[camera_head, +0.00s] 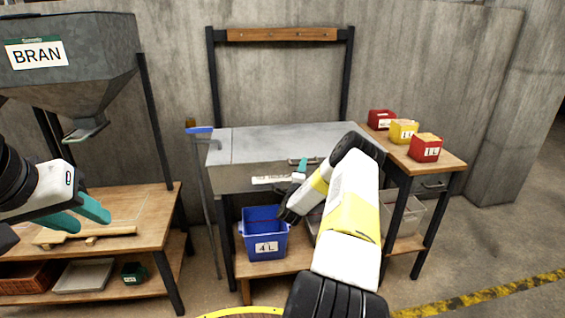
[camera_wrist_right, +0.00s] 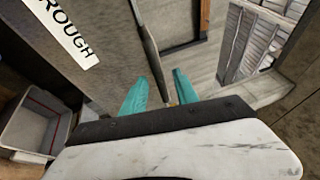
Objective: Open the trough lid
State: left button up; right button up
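The grey metal trough lid (camera_head: 270,140) lies flat and closed on the trough at the centre of the head view. A metal handle (camera_head: 291,161) shows at its front edge, partly hidden by my right gripper (camera_head: 301,166). In the right wrist view my right gripper (camera_wrist_right: 160,92) has its two teal fingers apart, with a dark bar (camera_wrist_right: 148,40), apparently the handle or lid edge, running between them. I cannot tell if either finger touches it. The trough's white label (camera_wrist_right: 68,28) is beside it. My left gripper (camera_head: 78,215) is open and empty at the far left.
A grey BRAN hopper (camera_head: 80,55) stands over a wooden bench (camera_head: 130,215) on the left. A blue 4 L bucket (camera_head: 264,240) is on the shelf below the trough. Red and yellow measures (camera_head: 404,131) stand on the wooden side table (camera_head: 440,165) at right. A tall frame rises behind the lid.

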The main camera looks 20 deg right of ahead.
jog(key=shift+x, duration=1.25)
grip_shut()
dwell(0.5)
